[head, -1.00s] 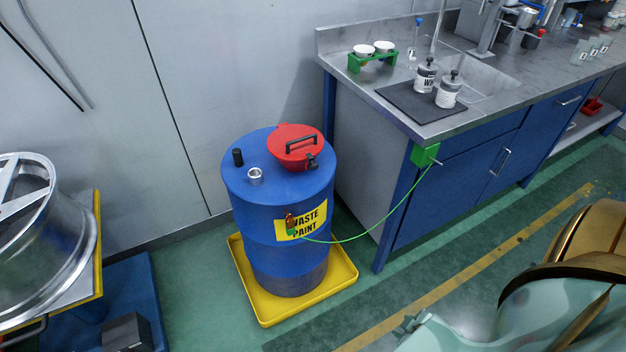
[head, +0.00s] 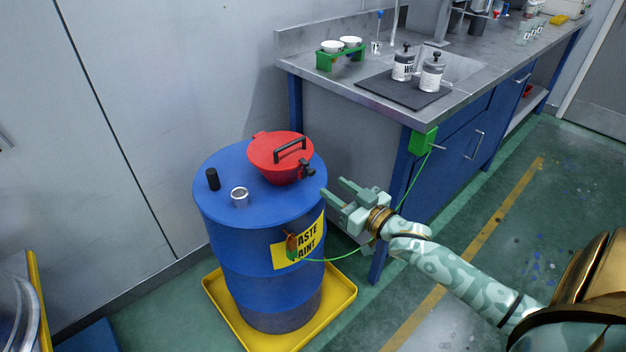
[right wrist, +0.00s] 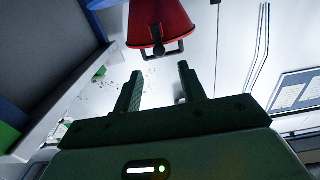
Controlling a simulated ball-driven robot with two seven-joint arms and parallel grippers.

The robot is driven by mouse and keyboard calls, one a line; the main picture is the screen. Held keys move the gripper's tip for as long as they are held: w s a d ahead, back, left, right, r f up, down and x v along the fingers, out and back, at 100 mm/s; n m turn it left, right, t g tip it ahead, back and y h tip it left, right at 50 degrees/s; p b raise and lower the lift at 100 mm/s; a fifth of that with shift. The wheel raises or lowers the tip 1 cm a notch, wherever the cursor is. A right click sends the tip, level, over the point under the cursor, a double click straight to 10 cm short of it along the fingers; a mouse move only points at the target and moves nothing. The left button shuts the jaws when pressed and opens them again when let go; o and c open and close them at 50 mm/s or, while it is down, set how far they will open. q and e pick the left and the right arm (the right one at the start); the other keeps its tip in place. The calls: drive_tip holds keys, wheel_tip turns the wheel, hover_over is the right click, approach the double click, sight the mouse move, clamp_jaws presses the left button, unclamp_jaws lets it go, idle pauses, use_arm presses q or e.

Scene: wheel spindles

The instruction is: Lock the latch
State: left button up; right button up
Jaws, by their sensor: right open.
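A blue drum (head: 262,240) labelled as waste paint stands in a yellow tray. On its top sits a red funnel with a closed lid (head: 280,150) and a black handle. A small dark latch (head: 307,171) is on the funnel's right front rim. My right gripper (head: 332,187) is open and empty, just right of the drum's top edge and a little below and right of the latch. In the right wrist view, the red funnel (right wrist: 158,18) and its dark latch (right wrist: 160,48) show beyond the open fingers (right wrist: 160,85). My left gripper is in no view.
A black cap (head: 213,179) and a metal bung (head: 240,197) stand on the drum top. A green cable (head: 405,192) runs from a green box (head: 422,142) on the bench to a clamp at the drum. The bench (head: 345,105) stands close behind my right gripper.

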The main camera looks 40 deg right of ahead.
sight(313, 173)
drive_tip(key=w, duration=0.2)
drive_tip(key=w+b, duration=0.1)
drive_tip(key=w, duration=0.1)
drive_tip(key=w+b, duration=0.1)
drive_tip(key=w, duration=0.1)
drive_tip(key=shift+w+a+f, duration=0.2)
drive_tip(key=shift+w+f, duration=0.05)
drive_tip(key=shift+w, duration=0.1)
drive_tip(key=shift+w+r+b, duration=0.2)
drive_tip(key=shift+w+b, duration=0.1)
drive_tip(key=shift+w, duration=0.15)
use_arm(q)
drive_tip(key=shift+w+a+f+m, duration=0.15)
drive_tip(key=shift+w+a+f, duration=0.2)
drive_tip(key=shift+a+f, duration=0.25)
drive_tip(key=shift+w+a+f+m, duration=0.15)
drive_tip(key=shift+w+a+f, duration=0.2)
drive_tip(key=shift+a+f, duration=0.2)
use_arm(e)
drive_tip(key=shift+c, duration=0.3)
